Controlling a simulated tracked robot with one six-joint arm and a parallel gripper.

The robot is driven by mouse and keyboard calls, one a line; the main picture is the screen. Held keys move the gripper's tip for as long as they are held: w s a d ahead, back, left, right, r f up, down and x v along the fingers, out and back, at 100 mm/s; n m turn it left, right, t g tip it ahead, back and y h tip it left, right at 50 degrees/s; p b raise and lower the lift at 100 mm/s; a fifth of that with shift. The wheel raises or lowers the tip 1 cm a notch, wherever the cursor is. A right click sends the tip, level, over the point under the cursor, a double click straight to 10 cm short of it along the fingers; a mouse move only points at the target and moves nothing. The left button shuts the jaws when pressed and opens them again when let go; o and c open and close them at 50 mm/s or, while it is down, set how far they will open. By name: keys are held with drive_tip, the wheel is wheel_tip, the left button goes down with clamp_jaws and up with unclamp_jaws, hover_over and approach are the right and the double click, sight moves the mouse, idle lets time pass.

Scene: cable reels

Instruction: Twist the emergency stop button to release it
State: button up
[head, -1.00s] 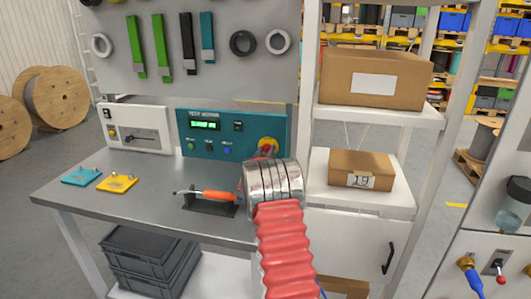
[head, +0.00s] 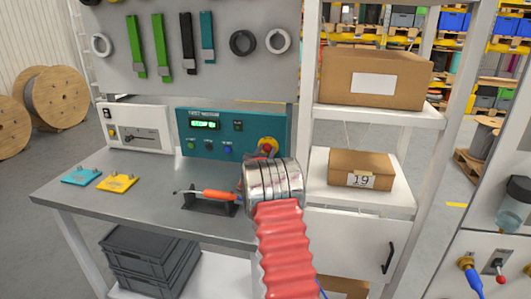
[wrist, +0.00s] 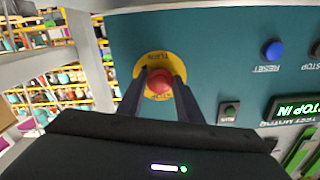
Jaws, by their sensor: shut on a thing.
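The emergency stop button is a red knob (wrist: 159,81) on a round yellow plate (wrist: 144,66) on the teal control panel (wrist: 215,50). In the head view the yellow plate (head: 268,143) shows at the panel's right end, and my arm covers much of the button. My gripper (wrist: 159,88) is at the button, with one dark finger on each side of the red knob, shut on it. The wrist view shows the panel upside down.
The panel's lit green display (head: 205,124) and small buttons are left of the gripper. A soldering-iron-like tool with an orange handle (head: 220,195) rests on a black stand below. A shelf with cardboard boxes (head: 372,78) stands close on the right.

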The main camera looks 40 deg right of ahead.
drive_tip(key=shift+m, duration=1.4)
drive_tip(key=shift+s+d, duration=0.1)
drive_tip(key=o, duration=1.1)
drive_tip(key=shift+v, duration=0.8)
drive_tip(key=v, duration=1.2)
